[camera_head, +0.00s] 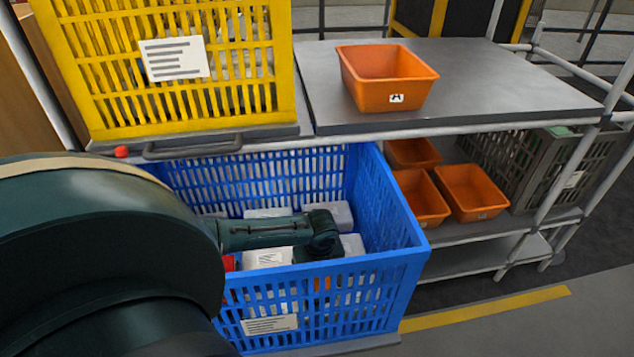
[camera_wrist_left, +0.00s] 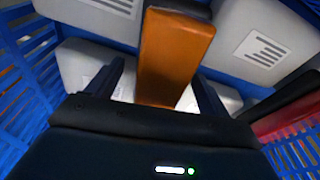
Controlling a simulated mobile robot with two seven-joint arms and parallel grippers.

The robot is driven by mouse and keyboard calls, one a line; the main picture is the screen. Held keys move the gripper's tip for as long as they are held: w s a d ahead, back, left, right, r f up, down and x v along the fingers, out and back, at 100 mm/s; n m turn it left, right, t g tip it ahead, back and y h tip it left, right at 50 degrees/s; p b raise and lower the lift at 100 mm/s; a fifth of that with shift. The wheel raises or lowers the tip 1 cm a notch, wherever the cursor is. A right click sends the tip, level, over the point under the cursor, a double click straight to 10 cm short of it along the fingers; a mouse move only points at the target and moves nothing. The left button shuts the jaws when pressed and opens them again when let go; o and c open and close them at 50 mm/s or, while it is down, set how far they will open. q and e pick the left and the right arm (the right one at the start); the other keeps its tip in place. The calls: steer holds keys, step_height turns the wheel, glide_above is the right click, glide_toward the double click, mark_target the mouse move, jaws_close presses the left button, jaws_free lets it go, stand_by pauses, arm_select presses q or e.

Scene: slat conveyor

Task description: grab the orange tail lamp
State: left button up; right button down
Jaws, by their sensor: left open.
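The orange tail lamp (camera_wrist_left: 172,55) is a long orange block with a dark end, seen in the left wrist view. It lies among white boxes inside the blue crate (camera_head: 400,262). My left gripper (camera_wrist_left: 158,88) is open, with one finger on each side of the lamp's near part. I cannot tell whether the fingers touch it. In the head view my left arm reaches down into the crate, and its gripper is hidden behind the crate's front wall. A bit of orange (camera_head: 322,283) shows through the slats there. My right gripper is not in view.
White labelled boxes (camera_wrist_left: 262,40) crowd around the lamp, and a red and black thing (camera_wrist_left: 290,110) lies at the right. The crate walls surround my gripper. A yellow crate (camera_head: 100,135) and an orange bin (camera_head: 385,95) stand above on the shelf.

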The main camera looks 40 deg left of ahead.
arm_select(q)
steer(key=shift+c, duration=0.2)
steer(key=c, duration=1.2)
steer(key=shift+o, duration=0.2)
